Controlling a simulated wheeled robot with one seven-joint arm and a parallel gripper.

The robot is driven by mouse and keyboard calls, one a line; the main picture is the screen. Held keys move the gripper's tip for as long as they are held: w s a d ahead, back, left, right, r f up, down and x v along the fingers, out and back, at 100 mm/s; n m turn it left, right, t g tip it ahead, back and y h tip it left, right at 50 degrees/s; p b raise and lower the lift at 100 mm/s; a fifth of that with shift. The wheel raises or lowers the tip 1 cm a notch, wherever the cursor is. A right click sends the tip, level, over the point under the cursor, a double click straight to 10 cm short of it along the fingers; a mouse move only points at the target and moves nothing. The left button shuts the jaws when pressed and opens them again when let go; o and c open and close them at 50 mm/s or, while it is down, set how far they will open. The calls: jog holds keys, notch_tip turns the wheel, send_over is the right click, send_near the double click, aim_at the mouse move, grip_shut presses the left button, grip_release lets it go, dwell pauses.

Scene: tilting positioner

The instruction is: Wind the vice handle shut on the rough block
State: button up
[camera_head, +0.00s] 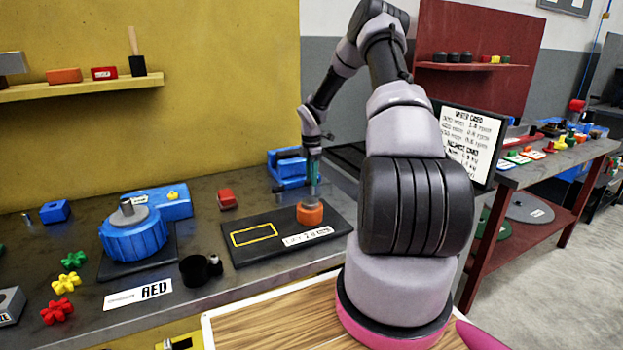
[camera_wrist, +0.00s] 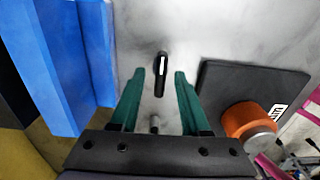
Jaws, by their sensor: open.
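My gripper (camera_wrist: 160,85) is open, its two green fingers apart with nothing held between them. In the head view my gripper (camera_head: 313,178) hangs beside a blue block-shaped body (camera_head: 287,167), which looks like the vice. This blue body (camera_wrist: 68,60) fills the left of the wrist view. A slim black handle-like piece with a white stripe (camera_wrist: 161,74) shows between the fingertips, apart from both. A short grey peg (camera_wrist: 155,124) shows nearer the palm. I cannot make out the rough block or the vice jaws.
A black mat (camera_head: 255,255) with a yellow outline lies in front, bearing an orange cylinder (camera_head: 310,213). A blue round fixture (camera_head: 132,236) and a black cup (camera_head: 194,271) stand to the left.

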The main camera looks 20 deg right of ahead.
jog(key=shift+f, duration=0.25)
grip_shut()
